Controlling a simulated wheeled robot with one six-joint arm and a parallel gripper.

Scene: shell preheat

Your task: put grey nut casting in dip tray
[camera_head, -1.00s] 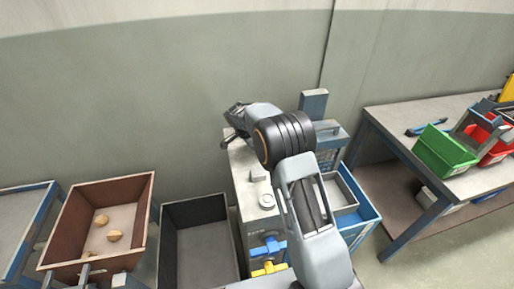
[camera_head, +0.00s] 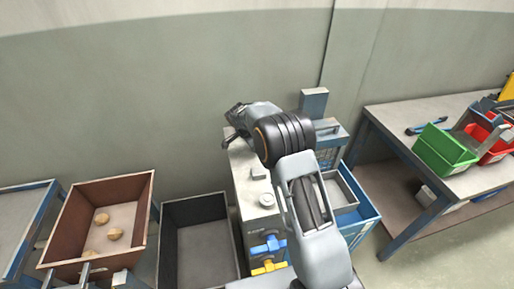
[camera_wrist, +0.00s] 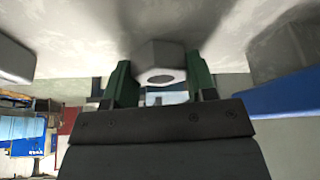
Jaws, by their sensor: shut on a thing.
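In the wrist view the grey nut casting (camera_wrist: 160,62), a hexagonal piece with a hole, sits between the green fingers of my gripper (camera_wrist: 160,78). The fingers are shut on it from both sides. A pale grey surface fills the top of that view, behind the nut; I cannot tell whether they touch. In the head view my arm reaches over the grey cabinet, and the nut and fingertips cannot be made out. I cannot tell for sure which container is the dip tray.
A brown bin (camera_head: 70,225) with a few tan lumps and an empty dark bin (camera_head: 196,204) stand left of the grey cabinet (camera_head: 241,185). A blue crate (camera_head: 366,217) is on its right. A workbench (camera_head: 470,190) with green (camera_head: 445,150) and red bins stands farther right.

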